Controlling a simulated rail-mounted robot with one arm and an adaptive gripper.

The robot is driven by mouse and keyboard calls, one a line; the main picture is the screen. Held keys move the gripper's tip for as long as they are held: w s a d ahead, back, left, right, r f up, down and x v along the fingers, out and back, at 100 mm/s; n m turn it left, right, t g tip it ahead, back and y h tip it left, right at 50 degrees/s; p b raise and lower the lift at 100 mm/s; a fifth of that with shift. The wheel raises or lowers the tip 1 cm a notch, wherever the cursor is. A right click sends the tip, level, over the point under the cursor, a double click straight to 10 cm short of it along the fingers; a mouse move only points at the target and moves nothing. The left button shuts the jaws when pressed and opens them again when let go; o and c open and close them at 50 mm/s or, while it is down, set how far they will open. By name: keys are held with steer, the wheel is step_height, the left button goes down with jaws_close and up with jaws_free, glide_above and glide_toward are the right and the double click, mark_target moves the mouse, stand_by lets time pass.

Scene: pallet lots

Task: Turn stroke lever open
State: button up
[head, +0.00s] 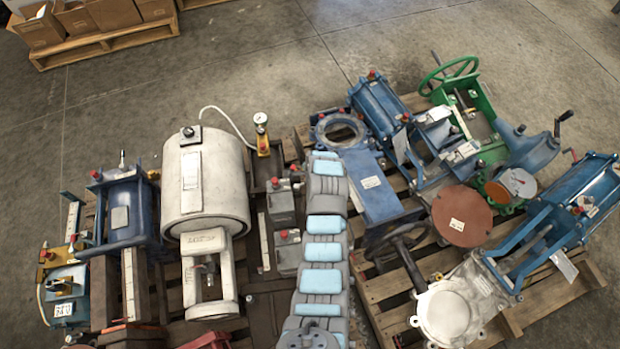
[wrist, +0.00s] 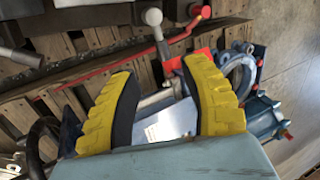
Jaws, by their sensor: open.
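A long thin red lever (wrist: 110,63) runs diagonally across the wrist view, beyond my fingers. Its upper right end is a thicker red grip. A grey post with a round knob (wrist: 153,18) stands by the middle of the lever. I cannot tell for sure that this red lever is the stroke lever. My gripper (wrist: 157,75), with two yellow ridged fingers with dark inner pads, is open and empty. The lever lies past the fingertips, not clearly between them. In the head view my arm hides this spot and the gripper.
Between and behind the fingers are a pale plate (wrist: 168,124) and a blue ring flange (wrist: 238,75). In the head view, pallets hold a white cylinder actuator (head: 205,185), blue actuators (head: 125,212), a green handwheel unit (head: 480,112) and a brown disc (head: 462,216).

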mark_target(305, 182)
steer(key=shift+r, duration=0.15)
steer(key=s+a+r+t+h+p, duration=0.2)
steer(key=s+a+r+h+p, duration=0.25)
steer(key=r+p, duration=0.3)
steer(key=shift+m, duration=0.3)
steer(key=shift+s+a+f+b+x, duration=0.15)
steer(key=shift+b+x, duration=0.75)
steer(key=shift+x, duration=1.2)
steer(key=shift+s+a+f+b+x, duration=0.15)
steer(key=shift+b+x, duration=0.7)
steer(key=shift+x, duration=1.25)
steer(key=shift+w+a+b+x, duration=0.15)
steer(key=shift+b+x, duration=0.75)
steer(key=shift+x, duration=1.2)
steer(key=shift+b+x, duration=0.6)
steer(key=shift+x, duration=0.3)
steer(key=shift+d+f+b, duration=0.1)
steer(key=shift+f+b, duration=0.25)
steer(key=shift+f, duration=0.2)
steer(key=shift+w+f, duration=0.2)
steer(key=shift+w, duration=0.15)
steer(key=shift+d, duration=0.1)
